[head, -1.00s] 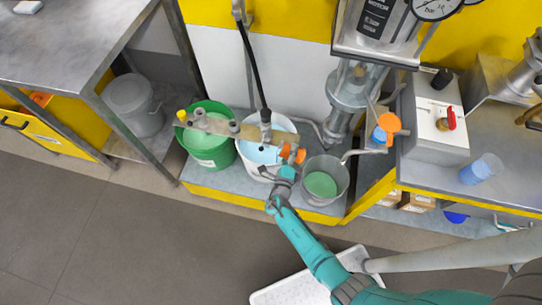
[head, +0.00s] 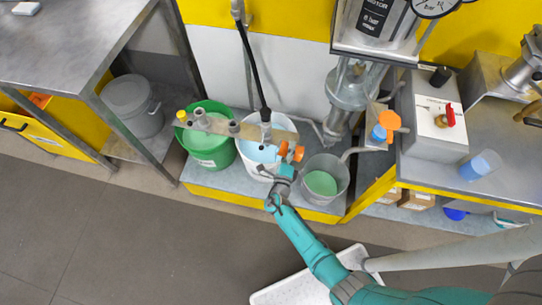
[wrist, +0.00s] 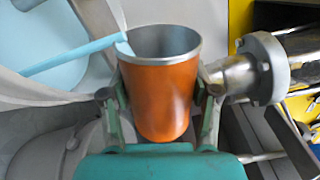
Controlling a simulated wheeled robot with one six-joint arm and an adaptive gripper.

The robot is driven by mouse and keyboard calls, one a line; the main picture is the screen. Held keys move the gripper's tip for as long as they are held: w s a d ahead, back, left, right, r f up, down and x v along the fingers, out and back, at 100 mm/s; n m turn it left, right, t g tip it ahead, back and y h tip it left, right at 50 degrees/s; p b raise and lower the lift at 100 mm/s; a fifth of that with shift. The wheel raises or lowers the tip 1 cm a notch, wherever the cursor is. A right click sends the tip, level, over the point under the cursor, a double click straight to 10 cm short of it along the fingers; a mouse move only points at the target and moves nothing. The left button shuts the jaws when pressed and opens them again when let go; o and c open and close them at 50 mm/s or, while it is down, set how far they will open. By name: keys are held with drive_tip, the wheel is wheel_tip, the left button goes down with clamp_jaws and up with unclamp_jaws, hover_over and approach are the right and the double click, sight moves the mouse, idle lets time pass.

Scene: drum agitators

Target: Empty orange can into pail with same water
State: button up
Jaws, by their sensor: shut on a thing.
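My gripper (wrist: 160,105) is shut on the orange can (wrist: 160,90), with one finger on each side. The can's open metal rim faces up in the wrist view. A light blue stream runs from its rim to the left, towards light blue water in a pail, so the can looks tipped and pouring. In the head view my gripper (head: 284,170) is at the front right edge of the white pail (head: 249,160), which holds light blue water. A green pail (head: 208,160) with green water stands left of it. A grey metal pail (head: 342,172) with green water stands right.
A pipe with valves (head: 230,127) crosses above the green and white pails. A metal flange (wrist: 270,65) is close right of the can in the wrist view. A lidded grey bucket (head: 135,103) stands under the left table.

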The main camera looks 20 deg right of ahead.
drive_tip(key=shift+w+a+r+n, duration=0.25)
drive_tip(key=shift+a+n, duration=0.05)
drive_tip(key=shift+n, duration=0.2)
idle(0.8)
